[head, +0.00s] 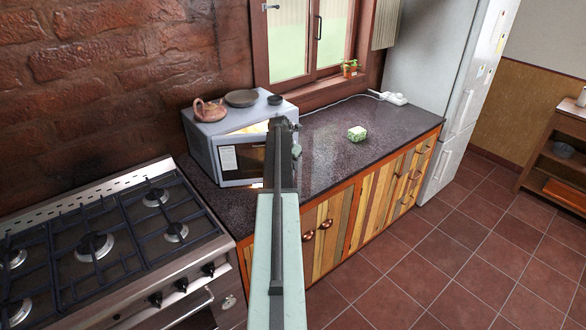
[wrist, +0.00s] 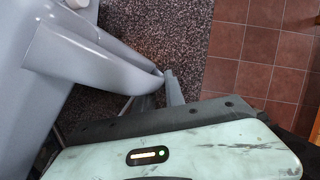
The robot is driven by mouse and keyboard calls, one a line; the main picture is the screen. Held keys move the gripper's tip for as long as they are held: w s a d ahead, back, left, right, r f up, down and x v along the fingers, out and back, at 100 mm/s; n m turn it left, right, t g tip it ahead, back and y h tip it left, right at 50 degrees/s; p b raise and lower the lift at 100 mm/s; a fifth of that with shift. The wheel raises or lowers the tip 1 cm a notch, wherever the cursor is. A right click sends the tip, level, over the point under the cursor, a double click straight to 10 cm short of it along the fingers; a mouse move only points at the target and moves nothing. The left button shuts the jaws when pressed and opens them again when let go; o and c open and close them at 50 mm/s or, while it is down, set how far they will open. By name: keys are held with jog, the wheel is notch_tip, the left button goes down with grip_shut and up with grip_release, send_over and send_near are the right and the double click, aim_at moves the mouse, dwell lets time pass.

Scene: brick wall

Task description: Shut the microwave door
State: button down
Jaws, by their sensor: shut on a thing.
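The grey microwave (head: 205,140) stands on the dark counter beside the stove. Its front faces me, with a dark window and a white label, and a lit gap shows near the top. The door looks partly open, but my arm hides its right side. In the wrist view the door's curved grey handle (wrist: 95,62) reaches to my fingers. My gripper (wrist: 160,88) is shut on the end of this handle. In the head view my gripper (head: 283,125) is at the right side of the microwave front, with its fingertips hidden.
A clay teapot (head: 209,110), a dark plate (head: 241,98) and a small dark bowl (head: 275,100) sit on the microwave. The stove (head: 110,240) is at left. Tiled floor (head: 440,250) is clear at right.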

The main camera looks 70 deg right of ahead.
jog(key=shift+s+d, duration=0.25)
jog(key=shift+d, duration=0.05)
jog(key=c, duration=1.5)
grip_release()
jog(key=shift+s, duration=0.1)
jog(key=shift+o, duration=0.2)
jog(key=shift+w+a, duration=0.1)
jog(key=shift+w, duration=0.15)
jog(key=p+v, duration=0.7)
jog(key=v, duration=0.1)
jog(key=shift+f, duration=0.1)
